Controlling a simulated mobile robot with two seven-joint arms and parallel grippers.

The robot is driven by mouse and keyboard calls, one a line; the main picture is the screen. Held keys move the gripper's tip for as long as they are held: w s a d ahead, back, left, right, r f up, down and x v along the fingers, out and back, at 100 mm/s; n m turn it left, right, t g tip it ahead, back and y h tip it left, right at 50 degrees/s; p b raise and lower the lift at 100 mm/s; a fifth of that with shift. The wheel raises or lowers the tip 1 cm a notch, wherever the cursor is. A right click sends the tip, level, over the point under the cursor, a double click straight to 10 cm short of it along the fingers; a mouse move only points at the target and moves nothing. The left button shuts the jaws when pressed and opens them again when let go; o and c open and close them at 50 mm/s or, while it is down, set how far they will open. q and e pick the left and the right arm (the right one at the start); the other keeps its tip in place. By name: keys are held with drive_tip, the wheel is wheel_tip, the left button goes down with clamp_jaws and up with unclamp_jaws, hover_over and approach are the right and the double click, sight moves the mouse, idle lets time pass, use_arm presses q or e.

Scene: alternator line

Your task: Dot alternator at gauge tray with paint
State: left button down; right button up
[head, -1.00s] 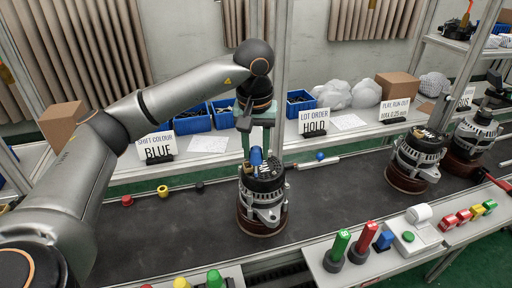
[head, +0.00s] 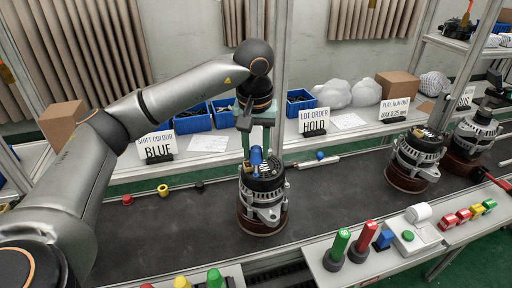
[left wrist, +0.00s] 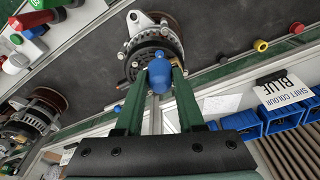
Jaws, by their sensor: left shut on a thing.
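My left gripper (head: 262,140) reaches down over the nearest alternator (head: 262,200) on the dark belt. Its green fingers are shut on a blue paint marker (left wrist: 160,76). The marker also shows in the head view (head: 256,158), at the alternator's top. In the left wrist view the alternator (left wrist: 150,42) lies just beyond the marker's tip. I cannot tell whether the tip touches it. The alternator stands upright on a brown round base. Two more alternators (head: 416,158) (head: 473,134) stand at the right. My right gripper is not in view.
A sign reading shift colour blue (head: 156,147) and one reading lot order hold (head: 314,124) stand behind the belt (head: 150,230). A run-out sign (head: 394,109) is farther right. Red, yellow and dark caps lie at the belt's back edge. Green and red markers stand in front.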

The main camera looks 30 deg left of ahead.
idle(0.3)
use_arm(q)
drive_tip(key=shift+r+p, duration=2.05)
drive_tip(key=shift+r, duration=0.5)
